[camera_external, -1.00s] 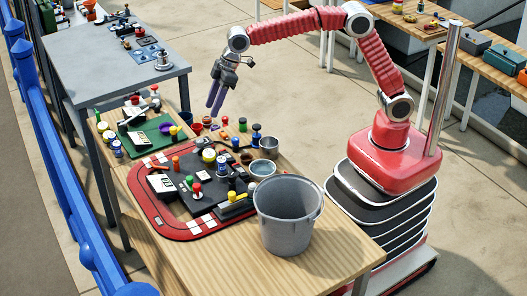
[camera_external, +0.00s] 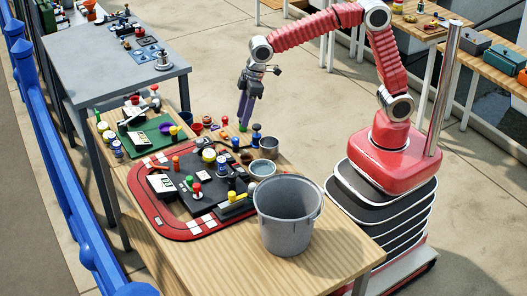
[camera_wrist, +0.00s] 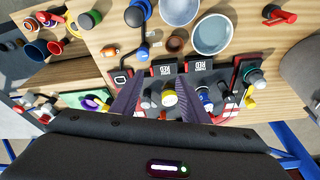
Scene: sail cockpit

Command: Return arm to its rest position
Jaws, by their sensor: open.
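My gripper (camera_external: 245,108) hangs from the red arm above the far part of the wooden table, fingers pointing down. It is open and holds nothing. In the wrist view its two purple fingers (camera_wrist: 162,95) stand apart, with a yellow-topped knob (camera_wrist: 169,97) on the board seen between them. My arm reaches left from its red base, and its links are bent high over the table's right side. The fingertips look to be above the small items; the exact height cannot be told.
A grey bucket (camera_external: 288,225) stands at the table's near right. A red-rimmed board (camera_external: 180,233) with knobs and levers fills the middle. Two bowls (camera_external: 262,168) (camera_external: 269,144), cups and bottles stand near the gripper. A grey table (camera_external: 85,62) is behind; a blue railing (camera_external: 60,160) runs along the left.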

